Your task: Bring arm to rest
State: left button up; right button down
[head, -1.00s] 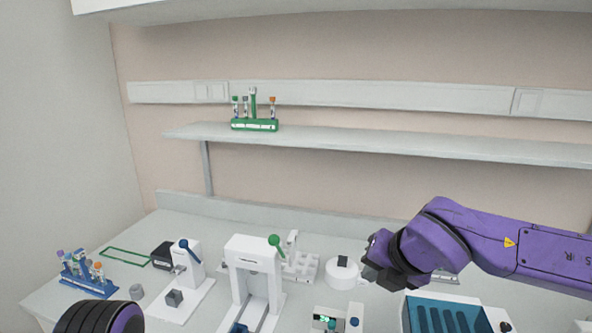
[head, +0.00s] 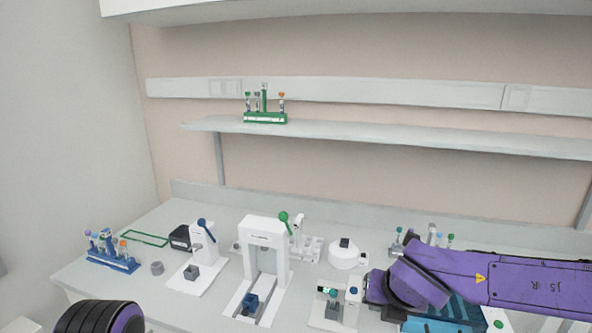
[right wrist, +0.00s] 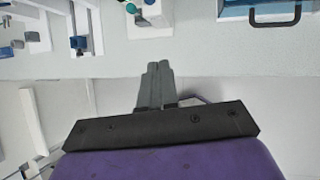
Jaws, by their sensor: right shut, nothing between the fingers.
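My right arm (head: 440,282) is purple and comes in from the right in the head view, low over the right part of the bench. Its fingers are not clear there. In the right wrist view my right gripper (right wrist: 158,67) is shut and empty, its fingers together and apart from every object. They overlap the bench's front edge in that view. A dark, ribbed part of my left arm (head: 95,318) shows at the lower left of the head view. My left gripper is out of frame.
The bench (head: 160,220) holds a blue tube rack (head: 112,262), a white press (head: 265,240) and a small device with a display (head: 330,308). A blue tray (head: 465,310) lies partly behind my right arm. A green tube rack (head: 265,118) stands on the shelf (head: 400,140).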

jog(key=s+d+f+n+g+h, duration=0.1)
jog(key=s+d+f+n, duration=0.2)
jog(key=f, duration=0.5)
jog(key=s+d+f+n+h, duration=0.1)
jog(key=s+f+n+h, duration=0.1)
jog(key=s+f+n, duration=0.35)
jog(key=s+d+f+n+g+h, duration=0.15)
jog(key=f+n, duration=0.35)
jog(key=f, duration=0.6)
jog(key=s+d+f+n, duration=0.4)
jog(key=s+f+n, duration=0.2)
jog(key=s+n, duration=0.35)
jog(key=s+d+f+n, duration=0.5)
jog(key=s+n, duration=0.3)
jog(key=s, duration=0.2)
notch_tip(320, 180, down, 10)
jog(key=b, duration=1)
jog(key=shift+f+n, duration=0.15)
jog(key=shift+n, duration=0.15)
jog(key=shift+g, duration=0.25)
